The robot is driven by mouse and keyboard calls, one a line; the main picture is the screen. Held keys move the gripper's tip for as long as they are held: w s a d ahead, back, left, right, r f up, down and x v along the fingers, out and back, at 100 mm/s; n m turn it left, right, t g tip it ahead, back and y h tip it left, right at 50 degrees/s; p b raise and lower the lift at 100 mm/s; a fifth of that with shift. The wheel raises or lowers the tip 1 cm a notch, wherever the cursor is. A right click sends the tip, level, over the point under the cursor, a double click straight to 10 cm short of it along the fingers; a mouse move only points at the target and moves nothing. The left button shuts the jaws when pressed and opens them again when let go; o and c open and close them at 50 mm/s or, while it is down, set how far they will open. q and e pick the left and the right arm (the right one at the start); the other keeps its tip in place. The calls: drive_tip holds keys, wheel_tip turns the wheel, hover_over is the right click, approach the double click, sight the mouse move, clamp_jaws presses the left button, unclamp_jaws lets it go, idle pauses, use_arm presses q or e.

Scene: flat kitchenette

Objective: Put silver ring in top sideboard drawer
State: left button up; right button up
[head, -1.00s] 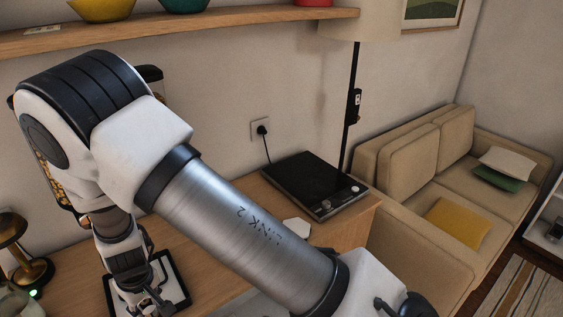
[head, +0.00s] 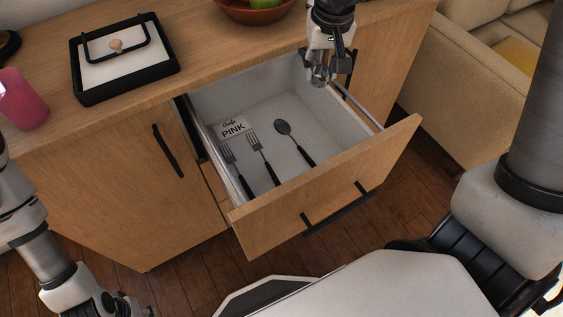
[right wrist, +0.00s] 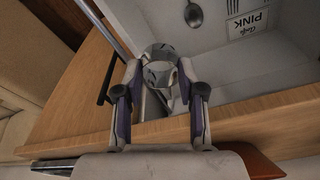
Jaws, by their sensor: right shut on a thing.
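The sideboard's top drawer (head: 325,185) is pulled open. Inside lie two forks (head: 260,155), a spoon (head: 284,129) and a card reading "PINK" (head: 232,128). My right gripper (head: 321,78) is above the drawer's back right part, near its right side wall. In the right wrist view it (right wrist: 158,85) is shut on the silver ring (right wrist: 158,53), a faceted metallic band between the fingertips. The drawer's interior (right wrist: 215,60) shows beyond it. In the head view the ring is hard to make out among the fingers. My left gripper (head: 128,306) is partly visible at the lower left edge, away from the drawer.
On the sideboard top (head: 200,60) are a black tray (head: 120,80) with a handle, a pink cup (head: 22,98) and a bowl with green fruit (head: 255,12). A closed door (head: 120,190) is left of the drawer. A sofa (head: 465,85) stands to the right.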

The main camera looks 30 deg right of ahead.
drive_tip(key=b, duration=0.5)
hover_over(312, 133)
drive_tip(key=f, duration=1.4)
drive_tip(key=shift+s+a+f, duration=0.1)
drive_tip(key=shift+s, duration=0.15)
wheel_tip(312, 133, down, 4)
drive_tip(key=shift+r+b, duration=0.1)
drive_tip(key=shift+b, duration=0.9)
drive_tip(key=shift+r, duration=0.1)
drive_tip(key=o, duration=0.7)
drive_tip(key=shift+f, duration=0.2)
drive_tip(key=shift+c, duration=0.2)
